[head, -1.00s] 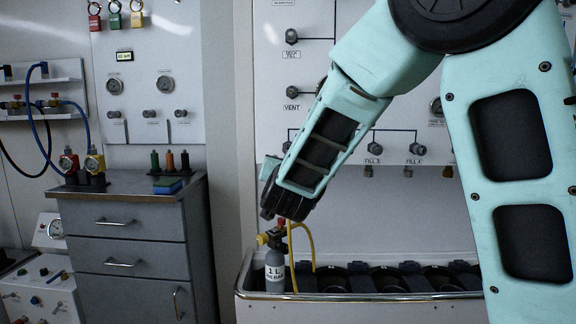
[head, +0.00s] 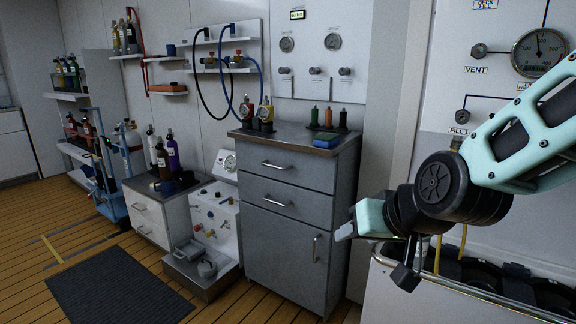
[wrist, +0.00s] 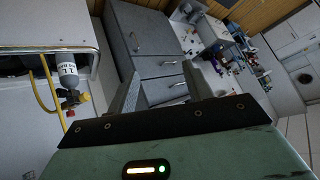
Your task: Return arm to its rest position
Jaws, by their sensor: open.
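My gripper (head: 350,222) is at the right of the head view, in front of the fill trough and to the right of the grey cabinet. Its fingers are spread and empty in the wrist view (wrist: 160,92). A small grey cylinder (wrist: 66,72) labelled "1 L" stands in the trough (wrist: 40,48), with a yellow hose (wrist: 47,85) beside it. The gripper is apart from the cylinder. In the head view my wrist mostly hides the cylinder.
The grey drawer cabinet (head: 290,185) is close to the left of my gripper, with bottles and a blue sponge on top. The white fill panel (head: 480,75) is behind my arm. A dark mat (head: 118,288) lies on open wooden floor at the left.

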